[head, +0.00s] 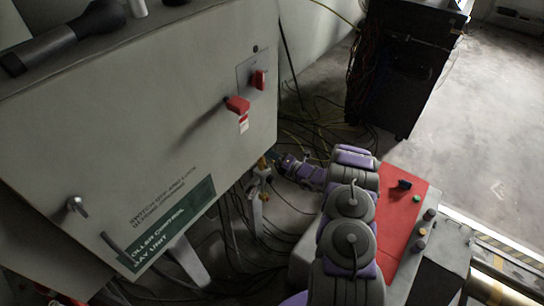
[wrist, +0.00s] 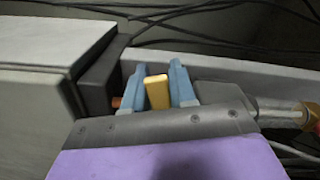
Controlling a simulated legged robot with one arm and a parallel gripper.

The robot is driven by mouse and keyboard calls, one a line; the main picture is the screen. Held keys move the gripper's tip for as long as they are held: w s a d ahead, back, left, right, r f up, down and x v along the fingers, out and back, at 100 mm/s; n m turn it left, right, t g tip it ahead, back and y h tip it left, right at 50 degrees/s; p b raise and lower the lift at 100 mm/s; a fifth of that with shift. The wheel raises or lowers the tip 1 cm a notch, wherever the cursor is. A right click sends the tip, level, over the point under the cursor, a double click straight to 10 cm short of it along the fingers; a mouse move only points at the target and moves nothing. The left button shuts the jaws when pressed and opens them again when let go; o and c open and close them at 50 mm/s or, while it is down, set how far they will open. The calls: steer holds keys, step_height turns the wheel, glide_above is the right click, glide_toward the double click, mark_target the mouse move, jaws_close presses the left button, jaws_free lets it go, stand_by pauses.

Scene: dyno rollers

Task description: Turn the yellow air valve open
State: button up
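The yellow air valve (head: 262,166) is at the lower right corner of the grey cabinet, small in the head view. In the wrist view, its yellow handle (wrist: 157,93) stands upright between the two blue fingers of my gripper (wrist: 157,88). A brass fitting (wrist: 313,118) shows at the wrist view's right edge.
The large grey cabinet (head: 130,120) with red switches (head: 238,104) fills the left. Cables lie on the floor (head: 320,115) behind my arm. A dark rack (head: 405,70) stands at the back. Open floor (head: 490,110) lies to the right.

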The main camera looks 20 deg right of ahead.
steer(key=shift+a, duration=0.15)
steer(key=c, duration=0.3)
jaws_close()
steer(key=shift+d, duration=0.25)
steer(key=shift+f, duration=0.1)
steer(key=r+n+b, duration=0.1)
steer(key=n, duration=0.3)
steer(key=s+a+r+n+b, duration=0.1)
steer(key=n, duration=0.2)
steer(key=shift+r+b, duration=0.3)
steer(key=shift+r, duration=0.05)
